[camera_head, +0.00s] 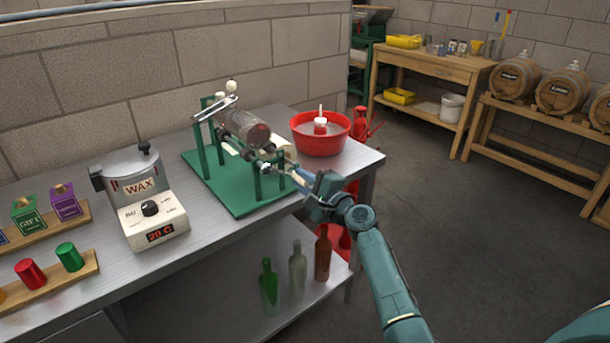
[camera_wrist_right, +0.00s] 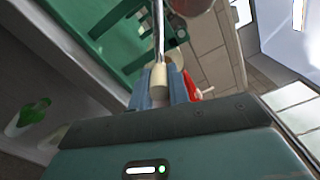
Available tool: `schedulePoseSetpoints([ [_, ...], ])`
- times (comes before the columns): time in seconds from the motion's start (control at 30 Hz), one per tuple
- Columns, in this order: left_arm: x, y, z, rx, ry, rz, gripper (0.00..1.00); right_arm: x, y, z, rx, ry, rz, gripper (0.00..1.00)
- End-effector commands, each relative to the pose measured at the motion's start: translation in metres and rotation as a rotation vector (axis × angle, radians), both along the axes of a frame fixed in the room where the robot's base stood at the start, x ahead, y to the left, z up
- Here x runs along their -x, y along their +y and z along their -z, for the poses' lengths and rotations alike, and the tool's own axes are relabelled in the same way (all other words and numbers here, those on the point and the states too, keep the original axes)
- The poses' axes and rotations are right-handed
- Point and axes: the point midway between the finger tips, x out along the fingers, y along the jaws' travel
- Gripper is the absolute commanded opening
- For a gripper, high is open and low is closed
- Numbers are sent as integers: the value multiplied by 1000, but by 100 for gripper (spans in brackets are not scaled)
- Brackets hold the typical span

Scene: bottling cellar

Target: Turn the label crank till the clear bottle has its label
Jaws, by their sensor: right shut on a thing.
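The green labelling stand (camera_head: 222,188) is on the steel bench, with the clear bottle (camera_head: 243,126) lying on its side across the top. I cannot make out a label on the bottle's visible side; its underside is hidden. My right gripper (camera_head: 297,177) is at the stand's front right end, at the crank. In the right wrist view, its blue fingers are shut on the cream crank handle (camera_wrist_right: 158,76), at the end of a metal crank rod (camera_wrist_right: 158,32). My left gripper is out of view.
A red bowl (camera_head: 320,141) stands just behind my right gripper. A wax pot (camera_head: 139,187) is left of the stand. Wooden racks with coloured caps (camera_head: 69,256) are at far left. Several bottles (camera_head: 297,269) stand on the shelf below. The floor at right is clear.

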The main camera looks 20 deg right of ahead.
Motion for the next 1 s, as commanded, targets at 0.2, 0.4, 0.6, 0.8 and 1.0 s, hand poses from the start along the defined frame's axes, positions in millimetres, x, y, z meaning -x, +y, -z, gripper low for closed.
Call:
schedulePoseSetpoints([
  [0.2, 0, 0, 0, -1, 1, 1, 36, 1, 3, 5, -56, 21, 1, 0],
  [0.4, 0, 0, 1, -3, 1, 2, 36, 1, 3, 6, -70, 26, 1, 0],
  [0.6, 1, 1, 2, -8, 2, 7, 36, 1, 4, 6, -70, 27, 1, 0],
  [0.8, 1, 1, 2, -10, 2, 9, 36, 1, 4, 6, -70, 26, 0, 25],
  [1.0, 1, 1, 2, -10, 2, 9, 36, 1, 4, 6, -69, 26, 0, 39],
])
